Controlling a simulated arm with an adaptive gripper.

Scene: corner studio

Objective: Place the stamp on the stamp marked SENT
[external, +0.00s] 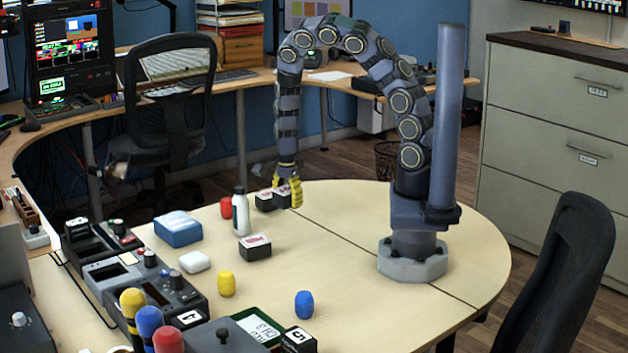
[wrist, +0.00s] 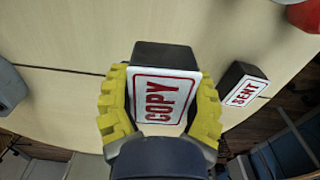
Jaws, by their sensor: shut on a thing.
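My gripper (external: 289,190) has yellow fingers and points down near the far edge of the round table. It is shut on a dark block stamp with a white face reading COPY in red (wrist: 163,100), with one finger on each side. The held stamp also shows in the external view (external: 281,199), partly behind the fingers. The stamp marked SENT (wrist: 243,93) lies apart, to the right in the wrist view. In the external view it appears as the dark block (external: 264,201) just left of my gripper. I cannot tell whether the held stamp touches the table.
A third dark block with a red-marked white top (external: 255,247) stands nearer the camera. A white bottle (external: 241,212) and red object (external: 226,208) stand left of the stamps. The table's middle is clear.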

